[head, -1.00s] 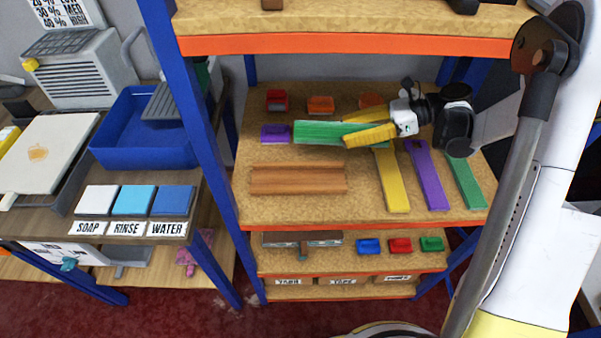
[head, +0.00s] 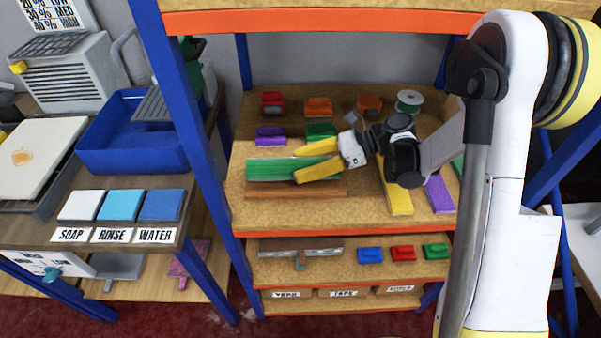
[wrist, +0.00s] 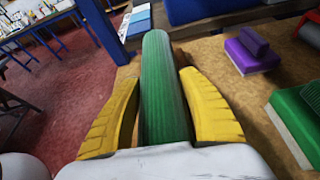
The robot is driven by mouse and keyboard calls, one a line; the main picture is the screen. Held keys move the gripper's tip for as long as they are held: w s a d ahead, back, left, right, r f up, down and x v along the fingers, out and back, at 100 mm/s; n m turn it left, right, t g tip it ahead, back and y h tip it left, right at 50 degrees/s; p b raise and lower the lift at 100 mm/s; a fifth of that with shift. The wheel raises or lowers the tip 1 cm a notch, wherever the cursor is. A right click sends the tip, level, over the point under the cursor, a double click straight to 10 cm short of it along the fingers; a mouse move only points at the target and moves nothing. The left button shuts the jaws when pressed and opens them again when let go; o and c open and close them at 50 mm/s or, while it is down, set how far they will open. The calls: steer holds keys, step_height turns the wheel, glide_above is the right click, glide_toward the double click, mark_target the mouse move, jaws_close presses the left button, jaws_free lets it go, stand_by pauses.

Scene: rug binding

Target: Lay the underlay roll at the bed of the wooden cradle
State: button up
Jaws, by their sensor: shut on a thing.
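The underlay roll is a long green roll (head: 270,169), held level. The wooden cradle (head: 295,190) is a brown, long block on the middle shelf. The roll lies along it in the head view and hides its rear part and bed; the front side shows below the roll. I cannot tell whether the roll touches the bed or hangs just above it. My gripper (head: 297,164) is shut on the right part of the roll with its yellow fingers either side. In the wrist view, the roll (wrist: 162,90) runs straight out between the fingers (wrist: 160,76).
A yellow strip (head: 398,198) and a purple strip (head: 439,194) lie right of the cradle. A purple block (head: 270,136) and a green block (head: 320,130) stand behind it. A blue upright (head: 188,150) bounds the shelf at left. An upper shelf (head: 330,22) overhangs.

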steer(key=shift+f, duration=0.8)
steer(key=shift+f+b, duration=0.15)
steer(key=shift+b, duration=0.15)
steer(key=o, duration=1.2)
